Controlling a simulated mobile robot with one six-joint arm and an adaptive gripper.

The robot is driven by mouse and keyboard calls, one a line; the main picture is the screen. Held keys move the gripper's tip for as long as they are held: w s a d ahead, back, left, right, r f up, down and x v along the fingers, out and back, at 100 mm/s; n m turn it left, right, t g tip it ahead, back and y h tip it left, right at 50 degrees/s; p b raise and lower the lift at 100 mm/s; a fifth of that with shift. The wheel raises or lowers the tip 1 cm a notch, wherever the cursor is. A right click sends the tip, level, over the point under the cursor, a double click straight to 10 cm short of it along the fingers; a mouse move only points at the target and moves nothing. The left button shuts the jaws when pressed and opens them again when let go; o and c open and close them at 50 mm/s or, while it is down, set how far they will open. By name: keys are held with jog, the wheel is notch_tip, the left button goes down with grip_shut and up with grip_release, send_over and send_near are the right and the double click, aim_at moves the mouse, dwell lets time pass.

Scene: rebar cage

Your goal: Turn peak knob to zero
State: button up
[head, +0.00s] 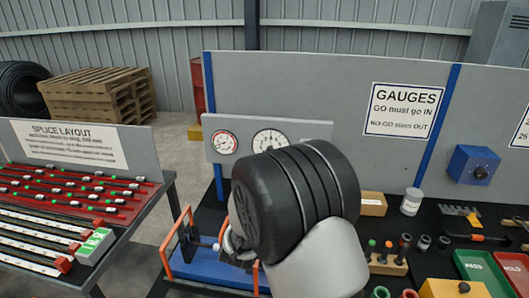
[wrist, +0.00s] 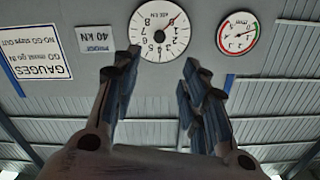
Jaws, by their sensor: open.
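A large white dial (head: 270,141) with black numbers is set in a grey panel behind my gripper. It also shows upside down in the wrist view (wrist: 148,22), with a small dark hub (wrist: 159,37) at its centre and a thin dark needle slanting to the picture's upper right. I cannot tell whether the hub is the peak knob. My gripper (wrist: 160,60) is open and empty, its two fingers apart below the dial in the wrist view. In the head view my dark wrist hides most of the gripper.
A small red-rimmed gauge (head: 223,143) sits beside the dial. A 40 kN placard (wrist: 95,38) is on its other side. A blue box with a black knob (head: 480,172) is on the back board. An orange-framed blue rig (head: 200,266) stands below. Tools fill the bench at right.

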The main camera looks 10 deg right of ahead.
jog(key=b+x, duration=0.1)
jog(key=x, duration=1.6)
jog(key=shift+w+d+b, duration=0.1)
jog(key=shift+w+b, duration=0.1)
jog(key=shift+b, duration=0.15)
jog(key=shift+c, duration=0.4)
grip_shut()
